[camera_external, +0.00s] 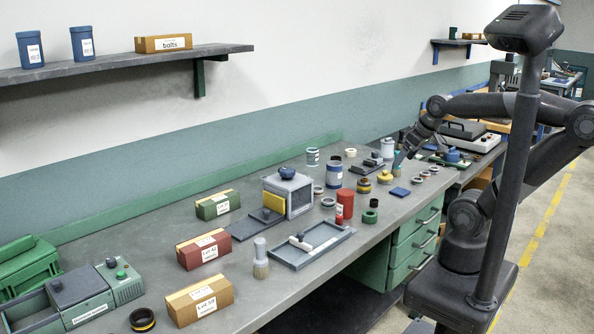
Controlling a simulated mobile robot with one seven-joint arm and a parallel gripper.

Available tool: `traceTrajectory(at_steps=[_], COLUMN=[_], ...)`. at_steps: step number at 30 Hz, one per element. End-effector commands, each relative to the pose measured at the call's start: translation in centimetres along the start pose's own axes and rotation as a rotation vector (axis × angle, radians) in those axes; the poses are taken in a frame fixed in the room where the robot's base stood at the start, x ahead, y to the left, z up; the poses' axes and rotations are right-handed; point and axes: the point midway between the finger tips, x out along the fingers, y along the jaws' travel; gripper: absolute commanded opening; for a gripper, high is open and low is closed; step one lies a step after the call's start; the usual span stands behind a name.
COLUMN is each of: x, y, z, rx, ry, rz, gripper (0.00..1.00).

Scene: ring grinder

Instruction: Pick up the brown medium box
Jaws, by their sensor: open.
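A brown box (199,300) with a white label stands on the grey workbench (238,290) at the front, near the bench edge. Another brown box (163,43), labelled bolts, sits on the wall shelf at upper left. My gripper (400,158) is small and dark at the far right part of the bench, above several small items. It is open and far from both brown boxes. I cannot make out its fingers clearly, and it seems to hold nothing.
A red box (203,250) and a green box (217,205) stand behind the front brown box. A green and grey machine (85,293) is to its left, a dark ring (142,320) beside it.

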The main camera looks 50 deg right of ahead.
Motion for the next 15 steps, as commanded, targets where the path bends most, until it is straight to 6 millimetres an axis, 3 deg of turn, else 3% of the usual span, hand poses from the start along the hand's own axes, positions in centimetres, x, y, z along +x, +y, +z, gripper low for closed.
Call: traceTrajectory(at_steps=[10, 15], x=[0.0, -0.2], y=[-0.2, -1.9], z=[-0.3, -3.4], rx=[-0.007, -0.085], ry=[-0.001, -0.010], rz=[-0.002, -0.025], gripper=[0.82, 0.82])
